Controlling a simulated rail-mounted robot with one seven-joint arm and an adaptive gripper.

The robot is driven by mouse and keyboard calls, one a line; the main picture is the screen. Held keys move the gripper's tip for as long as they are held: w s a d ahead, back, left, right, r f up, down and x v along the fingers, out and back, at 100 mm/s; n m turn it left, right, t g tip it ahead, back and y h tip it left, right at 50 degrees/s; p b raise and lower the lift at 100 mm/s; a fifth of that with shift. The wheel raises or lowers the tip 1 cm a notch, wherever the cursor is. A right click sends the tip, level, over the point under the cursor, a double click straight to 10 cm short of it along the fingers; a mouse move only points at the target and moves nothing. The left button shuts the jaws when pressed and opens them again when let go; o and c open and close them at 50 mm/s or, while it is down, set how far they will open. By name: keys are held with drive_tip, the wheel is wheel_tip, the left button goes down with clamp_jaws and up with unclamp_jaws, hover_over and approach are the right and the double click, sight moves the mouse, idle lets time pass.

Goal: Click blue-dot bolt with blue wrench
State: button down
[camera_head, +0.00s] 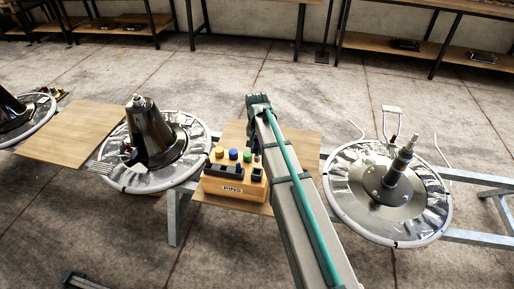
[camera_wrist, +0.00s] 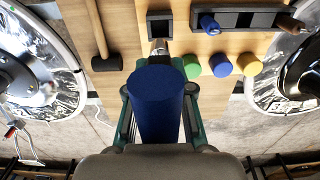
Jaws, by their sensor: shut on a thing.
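In the wrist view, my gripper (camera_wrist: 158,92) is shut on a thick blue cylindrical handle, which I take to be the blue wrench (camera_wrist: 157,105). A short metal shank shows beyond the handle, near a dark slot in the rack; I cannot tell whether it is still inside. In the head view my arm hides the gripper and wrench. The right chair base (camera_head: 344,200) has a metal plate with several bolts (camera_head: 374,196) around its central post. No blue dot can be made out on any bolt.
A wooden rack labelled PINS (camera_head: 232,188) holds yellow, blue and green-topped tools on a wooden board. A mallet (camera_wrist: 105,62) lies left of the wrench in the wrist view. Another chair base (camera_head: 196,136) with a dark cone stands left. Metal rails (camera_head: 470,238) run between bases.

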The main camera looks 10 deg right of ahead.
sight(257, 156)
drive_tip(key=shift+f+b, duration=0.9)
drive_tip(key=shift+f, duration=2.3)
drive_tip(key=shift+r+p, duration=0.1)
drive_tip(key=shift+p, duration=0.3)
drive_tip(key=shift+f+b, duration=0.55)
drive_tip(key=shift+f, duration=1.35)
drive_tip(key=c, duration=0.9)
unclamp_jaws()
drive_tip(key=shift+c, duration=0.2)
